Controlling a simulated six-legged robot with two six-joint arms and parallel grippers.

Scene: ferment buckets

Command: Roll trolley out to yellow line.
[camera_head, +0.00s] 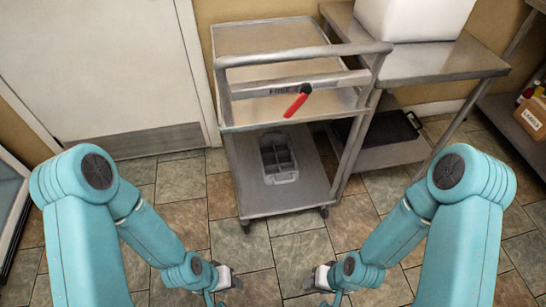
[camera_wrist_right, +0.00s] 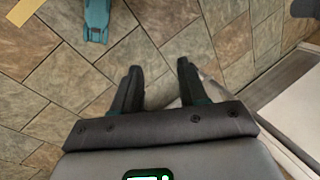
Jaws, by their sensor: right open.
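The trolley (camera_head: 265,203) is a grey metal cart with stacked shelves, standing upright on small casters near the back wall. Its push handle (camera_head: 300,55) runs across the top, facing me. My left gripper (camera_head: 222,298) and right gripper (camera_head: 322,298) are low over the floor in front of the trolley, apart from it. The right wrist view shows the right gripper (camera_wrist_right: 160,88) open and empty above the tiles. The left jaws are too small and cut off to read. A yellow strip (camera_wrist_right: 22,11) lies on the floor at that view's top left.
A red-handled tool (camera_head: 298,101) hangs at the trolley's front. A grey caddy (camera_head: 282,178) sits on its lower shelf. A steel table (camera_head: 440,62) with a white bin (camera_head: 415,18) stands close at right. A door (camera_head: 100,70) is at left. Tiled floor before the trolley is clear.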

